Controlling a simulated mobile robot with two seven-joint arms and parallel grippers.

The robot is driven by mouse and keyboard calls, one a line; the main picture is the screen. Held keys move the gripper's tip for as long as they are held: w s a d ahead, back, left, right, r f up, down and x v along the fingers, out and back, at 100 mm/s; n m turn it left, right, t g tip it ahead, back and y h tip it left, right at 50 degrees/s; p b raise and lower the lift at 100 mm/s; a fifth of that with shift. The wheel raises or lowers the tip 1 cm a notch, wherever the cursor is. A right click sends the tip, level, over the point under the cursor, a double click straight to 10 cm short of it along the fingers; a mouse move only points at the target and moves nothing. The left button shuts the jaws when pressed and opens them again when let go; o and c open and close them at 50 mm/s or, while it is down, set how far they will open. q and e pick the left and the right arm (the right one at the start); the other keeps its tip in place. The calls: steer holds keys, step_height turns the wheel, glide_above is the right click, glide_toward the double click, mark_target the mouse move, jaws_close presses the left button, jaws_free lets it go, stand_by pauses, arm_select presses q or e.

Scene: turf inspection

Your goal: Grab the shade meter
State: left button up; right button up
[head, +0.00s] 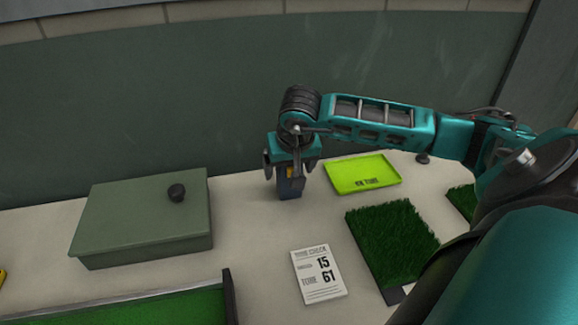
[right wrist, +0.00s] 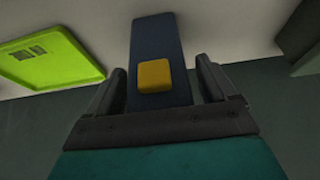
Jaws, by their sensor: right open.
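A dark blue upright block with a yellow patch, which looks like the shade meter (head: 289,188), stands on the bench in the head view. My right gripper (head: 285,168) is over its top, pointing down, and hides part of it. In the right wrist view the meter (right wrist: 158,45) lies between the two dark fingers of the right gripper (right wrist: 162,85), its yellow patch facing the camera. The fingers are open, with a visible gap on each side of the meter. My left gripper is not in view.
A lime-green tray (head: 362,174) is right of the meter. A grass sample (head: 392,240) and a printed card (head: 318,274) lie nearer. A grass-filled tray (head: 150,307) is at front left. A wall stands behind.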

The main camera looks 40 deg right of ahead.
steer(key=shift+c, duration=0.9)
steer(key=c, duration=1)
steer(key=shift+c, duration=0.2)
steer(key=shift+r, duration=0.1)
